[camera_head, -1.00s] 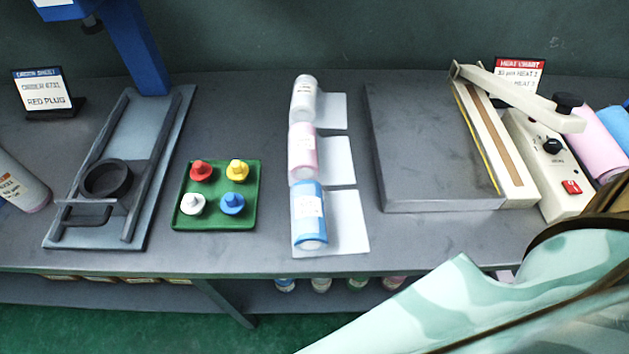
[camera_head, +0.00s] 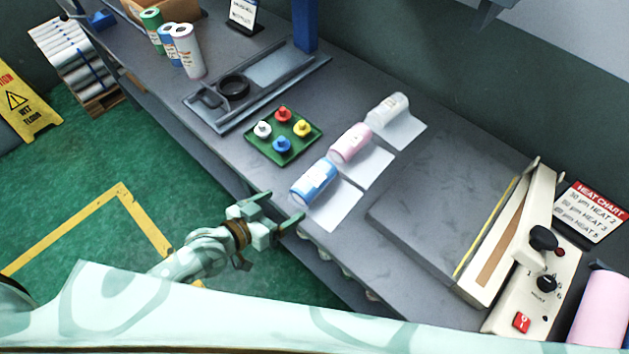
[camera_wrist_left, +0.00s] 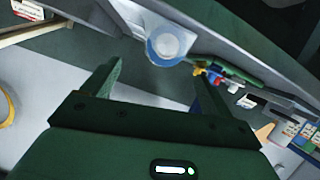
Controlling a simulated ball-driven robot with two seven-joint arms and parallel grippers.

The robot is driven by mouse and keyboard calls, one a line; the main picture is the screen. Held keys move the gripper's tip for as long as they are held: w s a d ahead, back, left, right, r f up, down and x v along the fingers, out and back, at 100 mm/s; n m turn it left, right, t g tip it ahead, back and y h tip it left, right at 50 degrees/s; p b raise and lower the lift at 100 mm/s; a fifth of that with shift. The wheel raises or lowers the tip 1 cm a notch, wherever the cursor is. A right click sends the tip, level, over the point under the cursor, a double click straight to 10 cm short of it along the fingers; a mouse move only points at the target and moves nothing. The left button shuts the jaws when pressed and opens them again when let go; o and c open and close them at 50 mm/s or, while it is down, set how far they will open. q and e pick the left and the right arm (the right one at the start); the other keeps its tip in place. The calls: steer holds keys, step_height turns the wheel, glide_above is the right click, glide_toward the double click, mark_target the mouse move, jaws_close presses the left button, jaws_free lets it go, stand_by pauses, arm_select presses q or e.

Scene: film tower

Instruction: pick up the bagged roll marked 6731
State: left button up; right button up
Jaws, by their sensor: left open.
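Three rolls lie in a row on the bench, each with a clear bag sheet beside it: a blue roll (camera_head: 314,182) nearest, a pink roll (camera_head: 350,143) in the middle and a white roll (camera_head: 386,111) farthest. Their labels are too small to read, so I cannot tell which is 6731. My left gripper (camera_head: 278,212) is open and empty at the bench's front edge, short of the blue roll and apart from it. In the left wrist view the round end of the blue roll (camera_wrist_left: 167,44) shows beyond and between the open fingers (camera_wrist_left: 158,78). My right gripper is out of view.
A green tray (camera_head: 262,151) with red, yellow, white and blue plugs sits left of the rolls. A grey fixture with a black ring (camera_head: 234,87) lies behind it. A grey slab (camera_head: 420,220) and heat sealer (camera_head: 500,245) stand right. A yellow floor sign (camera_head: 24,105) stands left.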

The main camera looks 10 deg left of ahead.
mark_target(297, 197)
arm_select(q)
steer(key=b+x, duration=0.1)
steer(key=x, duration=0.4)
steer(key=shift+w+f, duration=0.2)
steer(key=shift+w, duration=0.1)
steer(key=shift+w+d+f, duration=0.15)
steer(key=shift+w+d, duration=0.2)
steer(key=shift+w, duration=0.05)
steer(key=x, duration=0.2)
steer(key=b+x, duration=0.1)
steer(key=x, duration=0.1)
steer(key=shift+w+a, duration=0.1)
steer(key=shift+a, duration=0.15)
steer(key=shift+w+d+f, duration=0.15)
steer(key=shift+w+d, duration=0.1)
steer(key=shift+w, duration=0.15)
steer(key=shift+s, duration=0.1)
steer(key=shift+c, duration=0.7)
steer(key=c, duration=1.1)
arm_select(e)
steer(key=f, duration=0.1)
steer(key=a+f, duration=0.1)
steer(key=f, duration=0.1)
